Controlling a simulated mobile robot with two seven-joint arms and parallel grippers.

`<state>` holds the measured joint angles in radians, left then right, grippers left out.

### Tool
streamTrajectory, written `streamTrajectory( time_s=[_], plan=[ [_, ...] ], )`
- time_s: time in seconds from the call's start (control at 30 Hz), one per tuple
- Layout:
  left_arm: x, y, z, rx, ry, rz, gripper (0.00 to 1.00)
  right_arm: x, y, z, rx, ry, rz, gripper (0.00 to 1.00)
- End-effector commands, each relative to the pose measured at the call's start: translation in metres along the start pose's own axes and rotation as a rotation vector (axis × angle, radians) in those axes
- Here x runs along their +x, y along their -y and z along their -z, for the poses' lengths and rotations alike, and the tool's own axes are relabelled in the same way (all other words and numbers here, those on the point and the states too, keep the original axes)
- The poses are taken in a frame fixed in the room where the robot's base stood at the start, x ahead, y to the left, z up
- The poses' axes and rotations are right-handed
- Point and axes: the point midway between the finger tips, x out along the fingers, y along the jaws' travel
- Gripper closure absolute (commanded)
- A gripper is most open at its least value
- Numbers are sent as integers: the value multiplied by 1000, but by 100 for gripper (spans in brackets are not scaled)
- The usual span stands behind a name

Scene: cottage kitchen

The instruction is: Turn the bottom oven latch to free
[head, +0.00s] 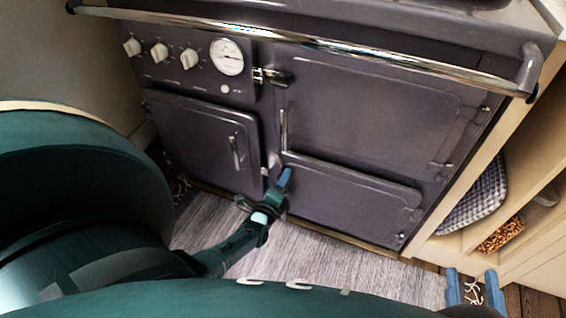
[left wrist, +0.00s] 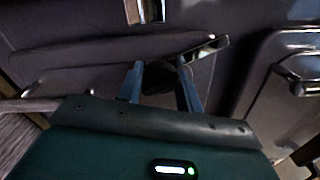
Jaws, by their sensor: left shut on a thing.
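The bottom oven door (head: 350,203) is the lower right grey door of the range, and it is closed. Its latch (head: 274,161) sits at the door's upper left edge, partly hidden by my left gripper (head: 283,180). In the left wrist view my left gripper (left wrist: 160,88) has its blue fingers on either side of the dark part of the latch (left wrist: 205,47), shut on it. A bright metal lever slants up to the right from there. My right gripper (head: 475,288) is at the bottom right, fingers apart and empty, away from the range.
A chrome rail (head: 310,40) runs across the range's top front. The upper right door (head: 375,105) and lower left door (head: 195,140) are closed. Knobs and a dial (head: 227,57) are at the upper left. Open shelves (head: 520,190) stand right, and a grey rug (head: 320,262) lies below.

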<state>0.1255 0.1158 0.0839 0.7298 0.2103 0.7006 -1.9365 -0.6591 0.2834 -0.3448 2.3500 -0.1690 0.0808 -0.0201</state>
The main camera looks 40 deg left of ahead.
Motion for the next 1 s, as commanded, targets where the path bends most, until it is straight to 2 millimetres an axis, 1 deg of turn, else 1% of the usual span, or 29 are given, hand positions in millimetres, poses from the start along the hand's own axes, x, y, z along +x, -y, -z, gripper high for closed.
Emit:
streamTrajectory(
  time_s=[0.2, 0.5, 0.7, 1.0],
  plan=[
    [0, -2, -3, 171, 6, -4, 100, -1, 0, -1, 3, 5, -3, 64],
    [0, -2, -4, 326, 7, -4, 100, -2, 0, -1, 5, 3, -3, 64],
    [0, -2, -5, 370, 7, -3, 100, -1, 0, 0, 6, 1, -4, 64],
    [0, -2, -5, 381, 8, -2, 100, 2, -1, 3, 2, -9, -5, 64]
  ],
)
